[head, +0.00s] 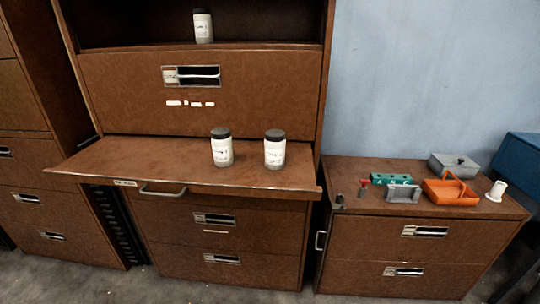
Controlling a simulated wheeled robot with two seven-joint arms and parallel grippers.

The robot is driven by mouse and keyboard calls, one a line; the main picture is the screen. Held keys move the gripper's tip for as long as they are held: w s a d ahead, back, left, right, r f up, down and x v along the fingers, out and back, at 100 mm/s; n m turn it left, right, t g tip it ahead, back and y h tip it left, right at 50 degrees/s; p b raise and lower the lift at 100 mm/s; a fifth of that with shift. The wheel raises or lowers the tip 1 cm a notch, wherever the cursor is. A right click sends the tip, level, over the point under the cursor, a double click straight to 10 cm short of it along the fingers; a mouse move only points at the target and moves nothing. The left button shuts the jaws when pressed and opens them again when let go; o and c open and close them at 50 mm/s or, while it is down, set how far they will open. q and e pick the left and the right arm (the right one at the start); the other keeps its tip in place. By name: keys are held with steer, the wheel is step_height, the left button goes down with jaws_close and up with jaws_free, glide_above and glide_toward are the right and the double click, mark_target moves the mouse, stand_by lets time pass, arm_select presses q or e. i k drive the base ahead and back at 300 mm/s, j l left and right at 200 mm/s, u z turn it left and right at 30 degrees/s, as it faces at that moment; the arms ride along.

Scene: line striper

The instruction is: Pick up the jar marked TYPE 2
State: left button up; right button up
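Three white jars with dark lids are in the head view. One jar (203,27) stands upright on the upper open shelf. A second jar (222,152) and a third jar (275,153) stand upright side by side, a small gap apart, on the pull-out board (150,160) of the brown cabinet. Each has a label with small dark writing. The writing is too small to read, so I cannot tell which jar is marked TYPE 2. Neither of my grippers is in view.
A low brown cabinet (400,240) stands at the right. On it are an orange basket (450,194), a green block (391,179), a grey box (453,166) and a white spool (496,191). The left part of the pull-out board is bare.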

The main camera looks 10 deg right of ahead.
mark_target(275, 141)
steer(key=l+z, duration=0.25)
steer(key=l, duration=0.6)
steer(key=i+l+z, duration=0.1)
steer(key=l+z, duration=0.2)
steer(key=l, duration=0.6)
